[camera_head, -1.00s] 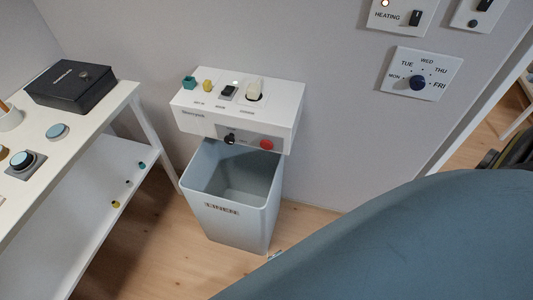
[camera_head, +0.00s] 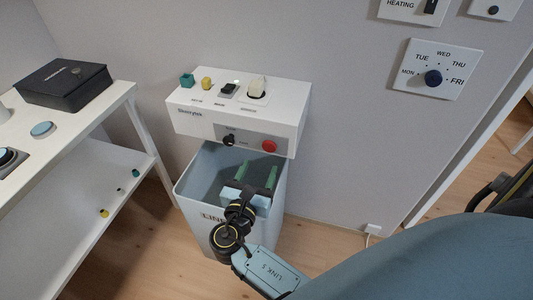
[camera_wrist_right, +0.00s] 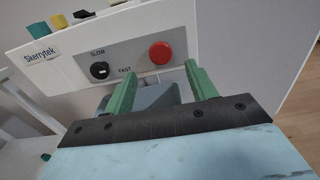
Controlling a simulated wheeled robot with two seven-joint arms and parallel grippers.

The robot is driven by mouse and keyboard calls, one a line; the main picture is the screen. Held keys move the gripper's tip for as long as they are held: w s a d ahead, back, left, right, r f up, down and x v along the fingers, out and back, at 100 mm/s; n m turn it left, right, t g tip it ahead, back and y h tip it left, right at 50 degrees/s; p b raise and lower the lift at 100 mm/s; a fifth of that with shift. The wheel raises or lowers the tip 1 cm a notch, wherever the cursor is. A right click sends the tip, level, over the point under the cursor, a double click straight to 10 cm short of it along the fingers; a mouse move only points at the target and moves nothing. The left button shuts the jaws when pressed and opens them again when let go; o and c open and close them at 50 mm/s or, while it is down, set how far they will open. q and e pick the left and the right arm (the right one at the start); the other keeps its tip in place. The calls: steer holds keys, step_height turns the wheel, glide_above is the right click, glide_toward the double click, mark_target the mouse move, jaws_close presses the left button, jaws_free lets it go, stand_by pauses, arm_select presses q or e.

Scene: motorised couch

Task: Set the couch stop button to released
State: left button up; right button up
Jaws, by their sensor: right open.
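The red round stop button (camera_head: 269,146) sits on the grey front panel of the white wall-mounted control box (camera_head: 283,123). It also shows in the right wrist view (camera_wrist_right: 160,53), close ahead of the fingers. Whether it is pressed in or out cannot be told. My right gripper (camera_head: 257,168) is open and empty, below the front panel and over the bin in the head view. Its two green fingers (camera_wrist_right: 162,76) point toward the panel, apart from the button. My left gripper is not in view.
A black speed knob (camera_head: 229,140) is left of the button. A teal knob, a yellow knob and switches are on the box top. A grey bin (camera_head: 193,184) stands underneath. A white shelf table (camera_head: 100,118) is left, a blue couch surface (camera_head: 400,255) right.

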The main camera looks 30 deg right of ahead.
mark_target(269, 147)
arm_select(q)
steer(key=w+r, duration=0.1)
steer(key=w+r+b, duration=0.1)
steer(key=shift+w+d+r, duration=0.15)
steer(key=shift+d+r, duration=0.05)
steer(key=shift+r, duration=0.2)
arm_select(e)
steer(key=x, duration=0.7)
steer(key=shift+w+d, duration=0.15)
